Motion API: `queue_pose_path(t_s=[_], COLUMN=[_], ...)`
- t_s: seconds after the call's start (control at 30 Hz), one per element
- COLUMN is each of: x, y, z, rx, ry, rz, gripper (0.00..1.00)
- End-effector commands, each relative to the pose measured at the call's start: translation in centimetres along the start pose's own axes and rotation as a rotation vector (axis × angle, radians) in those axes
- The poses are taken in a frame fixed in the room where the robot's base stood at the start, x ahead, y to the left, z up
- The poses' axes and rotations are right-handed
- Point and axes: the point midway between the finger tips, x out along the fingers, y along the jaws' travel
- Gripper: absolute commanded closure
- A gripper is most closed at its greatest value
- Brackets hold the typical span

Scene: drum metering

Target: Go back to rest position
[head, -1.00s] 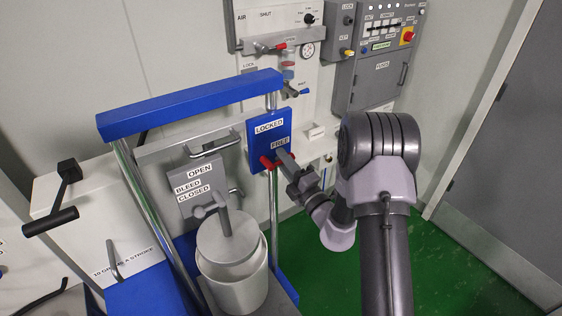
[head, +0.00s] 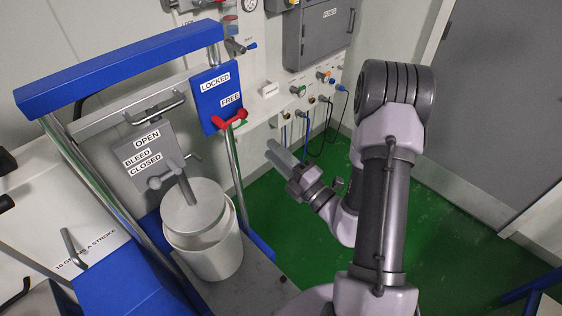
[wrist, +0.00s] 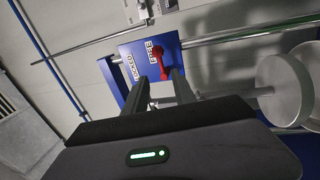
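My gripper (head: 277,158) is in the middle of the head view, to the right of and below the blue lock plate (head: 217,97). It is empty and clear of the red lever (head: 231,119), which sits at the plate's FREE label. In the wrist view my gripper's two fingers (wrist: 161,80) stand apart with nothing between them. The red lever (wrist: 163,72) shows beyond the fingertips on the blue plate (wrist: 138,57). My arm is bent, with its elbow raised at the right of the head view.
A blue-topped frame (head: 120,68) with chrome posts stands at left, around a lidded white drum (head: 205,240). A grey OPEN/BLEED/CLOSED plate (head: 145,155) is behind the drum. A wall panel has hoses and knobs (head: 322,77). Green floor (head: 290,215) lies open beneath my gripper; a grey door (head: 500,110) is at right.

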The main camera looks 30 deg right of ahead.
Motion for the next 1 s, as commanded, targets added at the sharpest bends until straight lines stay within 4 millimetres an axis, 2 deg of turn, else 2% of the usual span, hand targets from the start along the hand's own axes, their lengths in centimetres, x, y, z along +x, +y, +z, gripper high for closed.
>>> queue_pose_path(t_s=[0.1, 0.2, 0.6, 0.67, 0.73, 0.77, 0.83, 0.87, 0.9, 0.97, 1.0], x=[-1.7, -2.2, -2.2, -1.9, -1.0, -0.6, -0.5, -1.2, -2.9, -6.7, -9.7], y=[-0.1, 0.0, 0.1, 0.4, 1.7, 2.6, 4.7, 5.4, 5.9, 5.6, 4.7], z=[0.1, 0.1, 0.0, -0.7, -3.4, -5.5, -11.9, -15.1, -19.1, -24.3, -26.4], rx=[0.001, 0.0, -0.001, -0.021, -0.101, -0.16, -0.358, -0.465, -0.625, -0.915, -1.129], ry=[-0.003, -0.001, 0.002, 0.032, 0.154, 0.24, 0.508, 0.644, 0.831, 1.13, 1.324], rz=[-0.001, 0.001, 0.001, 0.007, 0.031, 0.048, 0.11, 0.146, 0.201, 0.308, 0.391], gripper=[0.68, 0.68, 0.68, 0.68, 0.68, 0.68, 0.68, 0.68, 0.68, 0.68, 0.68])
